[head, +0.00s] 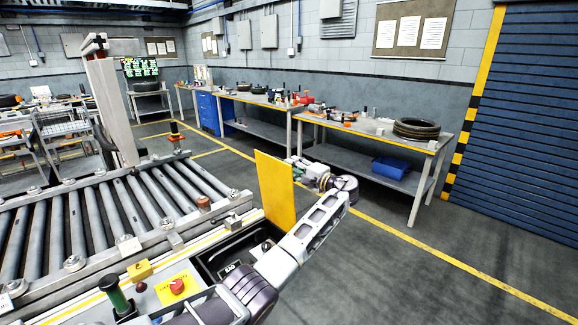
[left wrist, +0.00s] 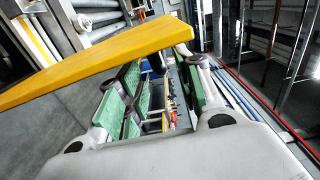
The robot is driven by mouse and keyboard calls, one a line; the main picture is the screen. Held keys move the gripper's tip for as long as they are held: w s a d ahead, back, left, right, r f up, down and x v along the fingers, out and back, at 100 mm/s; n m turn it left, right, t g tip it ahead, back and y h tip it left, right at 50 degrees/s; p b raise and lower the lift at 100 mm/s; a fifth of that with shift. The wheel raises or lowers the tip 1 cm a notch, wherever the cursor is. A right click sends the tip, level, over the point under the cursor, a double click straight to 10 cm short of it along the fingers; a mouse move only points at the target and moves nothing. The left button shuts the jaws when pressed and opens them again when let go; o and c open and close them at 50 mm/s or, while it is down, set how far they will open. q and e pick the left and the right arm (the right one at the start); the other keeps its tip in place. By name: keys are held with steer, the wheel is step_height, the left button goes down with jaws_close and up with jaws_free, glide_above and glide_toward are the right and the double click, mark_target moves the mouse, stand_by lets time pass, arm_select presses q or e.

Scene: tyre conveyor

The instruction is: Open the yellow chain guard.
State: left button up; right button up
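The yellow chain guard (head: 275,190) is a flat panel standing nearly upright at the right end of the conveyor frame. Below it a dark, open-topped box (head: 236,252) shows its inside. My left arm reaches up past the right of the guard, and my left gripper (head: 308,174) is at the guard's far right side, partly hidden by it. In the left wrist view the guard (left wrist: 95,62) crosses the upper left, close to the fingertips. The green-padded fingers of the left gripper (left wrist: 158,85) are apart with nothing between them. I cannot tell whether they touch the guard. My right gripper is not in view.
The roller conveyor (head: 95,215) fills the left. A red button (head: 177,286), a yellow block (head: 140,270) and a green-handled part (head: 114,292) are near the box. A workbench (head: 380,135) with a tyre (head: 417,128) stands behind; the floor at right is clear.

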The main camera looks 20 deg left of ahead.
arm_select(q)
steer(key=shift+v, duration=1.3)
